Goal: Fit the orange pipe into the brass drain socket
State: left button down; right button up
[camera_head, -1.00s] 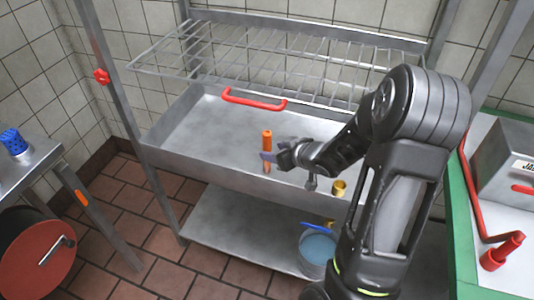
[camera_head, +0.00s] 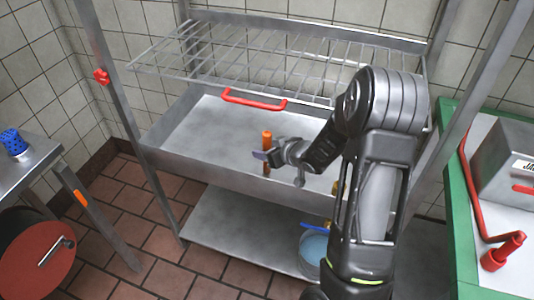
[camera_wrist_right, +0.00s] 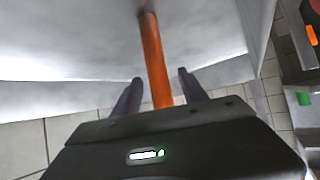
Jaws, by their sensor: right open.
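The orange pipe (camera_head: 267,136) stands upright in the steel basin, and it also shows in the right wrist view (camera_wrist_right: 153,55). My right gripper (camera_head: 262,157) is open at the pipe's middle. In the right wrist view the pipe runs between the two dark fingers of the gripper (camera_wrist_right: 157,82), with a gap visible on each side. The brass drain socket (camera_head: 335,187) is at the basin's right front, mostly hidden behind my right arm. My left gripper is not in view.
A wire rack (camera_head: 270,60) hangs above the basin (camera_head: 200,135), with a red handle (camera_head: 254,101) below it. A bucket (camera_head: 312,246) stands on the lower shelf. A green-edged counter (camera_head: 455,200) is at the right. The basin's left part is clear.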

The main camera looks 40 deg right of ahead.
grip_shut()
dwell(0.6)
